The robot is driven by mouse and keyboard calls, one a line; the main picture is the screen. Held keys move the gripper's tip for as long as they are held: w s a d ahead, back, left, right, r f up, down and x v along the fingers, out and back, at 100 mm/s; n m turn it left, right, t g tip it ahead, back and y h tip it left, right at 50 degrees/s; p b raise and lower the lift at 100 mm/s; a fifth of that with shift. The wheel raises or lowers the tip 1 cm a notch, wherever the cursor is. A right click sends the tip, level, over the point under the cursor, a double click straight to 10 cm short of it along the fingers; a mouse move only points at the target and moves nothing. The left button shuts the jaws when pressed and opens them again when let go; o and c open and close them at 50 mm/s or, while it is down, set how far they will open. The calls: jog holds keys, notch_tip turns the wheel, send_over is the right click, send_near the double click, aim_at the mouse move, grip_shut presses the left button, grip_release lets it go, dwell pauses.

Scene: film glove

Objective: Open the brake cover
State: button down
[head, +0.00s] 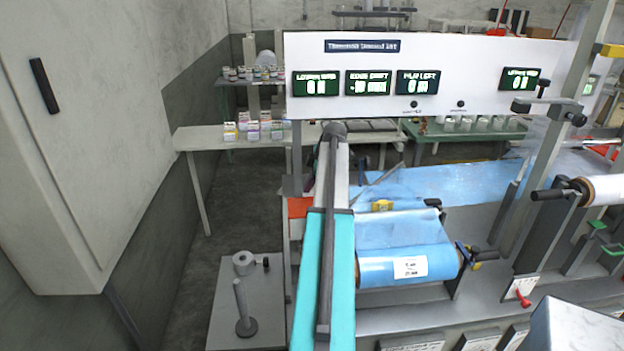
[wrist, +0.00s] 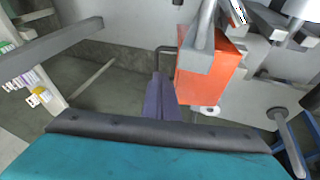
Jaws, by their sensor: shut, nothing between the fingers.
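The orange box-shaped cover (wrist: 210,70) stands right of centre in the wrist view, fixed beside a grey bracket. I take it for the brake cover; it looks closed, but I cannot be sure. In the head view a small part of the orange cover (head: 299,207) shows left of my arm; the rest is hidden. In the head view my arm hides the gripper.
A blue film roll (head: 400,268) and machine frame lie right of my arm. A white display panel (head: 440,75) spans above. A grey stand with an upright post (head: 243,308) is at lower left. A table with small boxes (head: 200,139) stands behind. The floor between is clear.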

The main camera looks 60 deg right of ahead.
jog(key=shift+p+x, duration=0.55)
jog(key=shift+x, duration=1.65)
jog(key=shift+w, duration=0.15)
